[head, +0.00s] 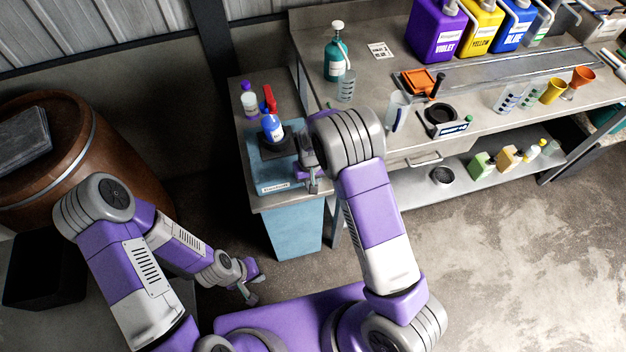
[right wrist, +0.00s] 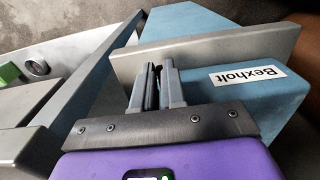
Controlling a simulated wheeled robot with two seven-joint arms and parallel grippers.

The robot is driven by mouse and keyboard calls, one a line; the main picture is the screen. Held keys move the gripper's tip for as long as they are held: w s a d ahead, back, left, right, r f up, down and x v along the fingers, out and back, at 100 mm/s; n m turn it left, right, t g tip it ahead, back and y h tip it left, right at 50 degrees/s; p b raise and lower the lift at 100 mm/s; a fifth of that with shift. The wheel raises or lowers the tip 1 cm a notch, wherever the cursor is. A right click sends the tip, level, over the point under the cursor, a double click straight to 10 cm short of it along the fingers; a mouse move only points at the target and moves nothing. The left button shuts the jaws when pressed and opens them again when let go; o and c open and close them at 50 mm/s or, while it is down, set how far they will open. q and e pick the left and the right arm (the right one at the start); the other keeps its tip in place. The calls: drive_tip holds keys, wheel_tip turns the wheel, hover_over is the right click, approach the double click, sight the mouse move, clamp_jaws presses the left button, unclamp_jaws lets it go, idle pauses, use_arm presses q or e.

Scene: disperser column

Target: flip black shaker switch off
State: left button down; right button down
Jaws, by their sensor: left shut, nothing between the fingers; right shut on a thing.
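The shaker (head: 283,165) stands on the left bench end, with a blue bottle (head: 272,128) on its dark top. Its blue front with a white Bexholt label (right wrist: 247,76) shows in the right wrist view. My right gripper (head: 312,184) is at the shaker's front edge, right of the label in the head view. In the right wrist view its fingers (right wrist: 157,85) are closed on a small dark part at the blue front, seemingly the black switch. The fingers hide most of it, so its position cannot be told. My left gripper (head: 250,287) is shut and empty, low over the floor.
A purple-capped bottle (head: 249,99) stands behind the shaker. A teal bottle (head: 336,52) and a beaker (head: 346,86) stand on the main bench to the right. A wooden barrel (head: 110,150) is at the left. The floor right of my right arm is clear.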

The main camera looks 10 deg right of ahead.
drive_tip(key=m, duration=0.2)
drive_tip(key=a+m+p, duration=0.1)
drive_tip(key=m, duration=0.1)
drive_tip(key=shift+w+a+m, duration=0.15)
drive_tip(key=shift+m, duration=0.25)
idle(0.4)
drive_tip(key=c, duration=1.5)
unclamp_jaws()
wheel_tip(320, 180, up, 8)
drive_tip(key=shift+f+p, duration=0.2)
drive_tip(key=shift+p, duration=0.35)
